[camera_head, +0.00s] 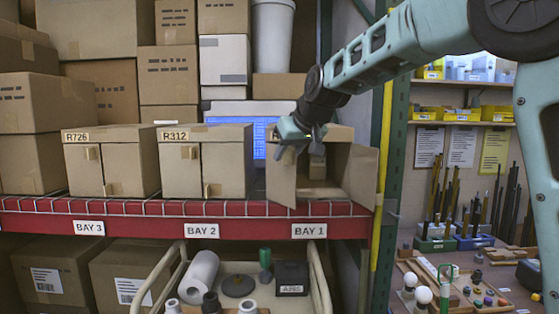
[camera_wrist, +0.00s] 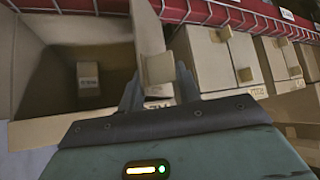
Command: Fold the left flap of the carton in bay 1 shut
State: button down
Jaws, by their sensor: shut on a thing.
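The carton in bay 1 (camera_head: 333,195) stands open on the red shelf. Its left flap (camera_head: 281,178) is swung outward toward the front, and its right flap (camera_head: 360,177) also stands open. My gripper (camera_head: 296,143) is at the upper part of the left flap. In the wrist view the left flap (camera_wrist: 147,30) runs up from my gripper (camera_wrist: 158,88), with a small tab (camera_wrist: 158,68) on it between the fingers. The gripper is shut on the flap; the exact contact is partly hidden. A small box (camera_head: 317,168) is inside the carton and also shows in the wrist view (camera_wrist: 88,78).
Shut cartons R312 (camera_head: 207,165) and R726 (camera_head: 110,165) stand to the left on the red shelf (camera_head: 150,226). A lit blue screen (camera_head: 262,135) is behind. A green and yellow upright (camera_head: 383,140) stands close on the right. A cart (camera_head: 322,285) with parts is below.

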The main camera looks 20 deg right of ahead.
jog(key=w+d+n+y+b, duration=0.2)
jog(key=w+d+b, duration=0.1)
jog(key=d, duration=0.3)
jog(key=shift+w+d+n+g+b, duration=0.2)
jog(key=shift+w+n+g+b, duration=0.1)
jog(key=shift+w+n+b, duration=0.1)
dwell(0.5)
jog(key=c, duration=1.1)
grip_release()
jog(key=shift+r, duration=0.1)
